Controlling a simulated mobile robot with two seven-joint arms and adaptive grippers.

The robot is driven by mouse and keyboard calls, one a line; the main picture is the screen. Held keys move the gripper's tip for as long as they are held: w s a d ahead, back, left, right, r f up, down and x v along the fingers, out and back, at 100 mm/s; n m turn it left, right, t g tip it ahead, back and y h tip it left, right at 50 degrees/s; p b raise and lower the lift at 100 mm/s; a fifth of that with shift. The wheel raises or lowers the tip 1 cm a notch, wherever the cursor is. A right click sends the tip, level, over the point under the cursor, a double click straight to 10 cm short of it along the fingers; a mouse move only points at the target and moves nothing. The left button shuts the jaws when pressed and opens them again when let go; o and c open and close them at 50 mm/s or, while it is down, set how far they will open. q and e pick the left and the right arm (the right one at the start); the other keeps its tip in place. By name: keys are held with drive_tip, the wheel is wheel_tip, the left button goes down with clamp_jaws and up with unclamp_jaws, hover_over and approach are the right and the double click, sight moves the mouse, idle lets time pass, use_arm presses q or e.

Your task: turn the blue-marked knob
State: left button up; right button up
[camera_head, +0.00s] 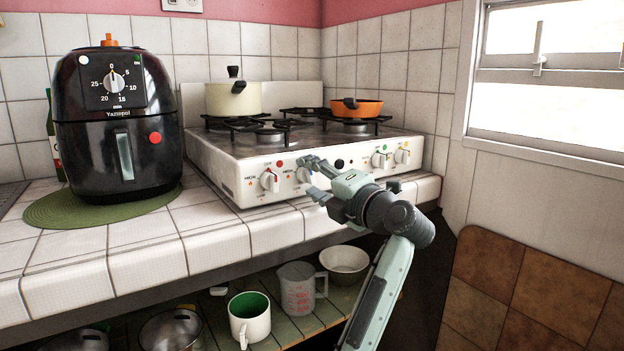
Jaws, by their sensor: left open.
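The white stove (237,172) has a row of knobs on its front panel. One knob (304,174) shows between the fingertips of my left gripper (311,177), which is open. Any mark above this knob is covered by the upper finger. I cannot tell if the fingers touch it. A dark, bluish round spot (340,163) is on the panel just right of the gripper. To the left is a knob (269,180) with a red mark. To the right are a knob (380,160) with a green mark and a knob (402,156) with a yellowish mark. My right gripper is not in view.
A cream pot (233,101) and an orange pan (356,109) stand on the stove. A black air fryer (117,122) stands on a green mat (45,211) at left. Below the counter, a shelf holds a mug (249,320), a measuring jug (297,290) and a bowl (344,262).

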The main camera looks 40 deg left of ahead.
use_arm(q)
drive_tip(key=v, duration=1.1)
drive_tip(key=shift+d, duration=0.3)
drive_tip(key=shift+s, duration=0.1)
drive_tip(key=shift+c, duration=0.2)
clamp_jaws()
idle(0.6)
